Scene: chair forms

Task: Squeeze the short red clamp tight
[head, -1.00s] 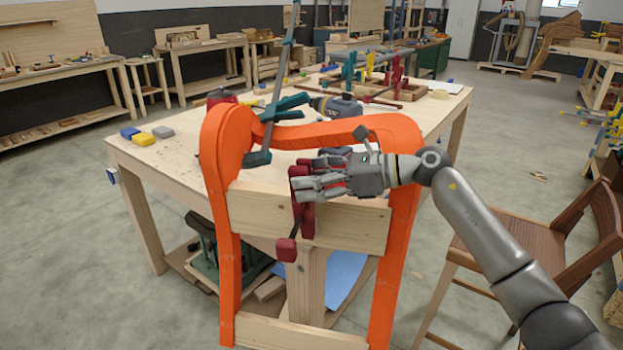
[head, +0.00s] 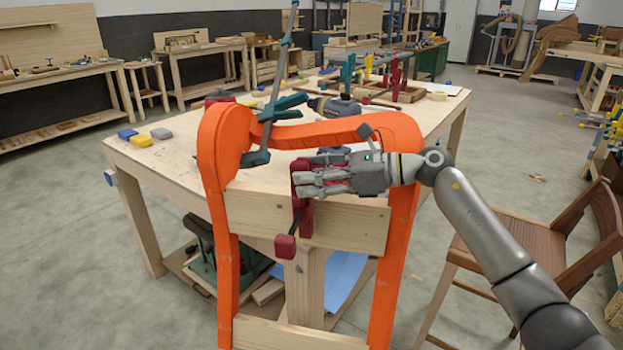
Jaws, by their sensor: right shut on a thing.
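The short red clamp (head: 306,219) sits on the pale wooden cross rail (head: 262,213) of the orange chair form (head: 221,157). Its upper part is at the rail's top edge and its lower end hangs below the rail. My right gripper (head: 308,178) comes in from the right and is shut on the upper part of the red clamp. Its fingers partly hide the clamp there. My left gripper is not in view.
A teal clamp (head: 272,118) with a long bar stands at the form's upper left. The workbench (head: 170,165) behind carries a drill (head: 339,106), more clamps and several small blocks. A wooden chair (head: 560,245) stands at the right.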

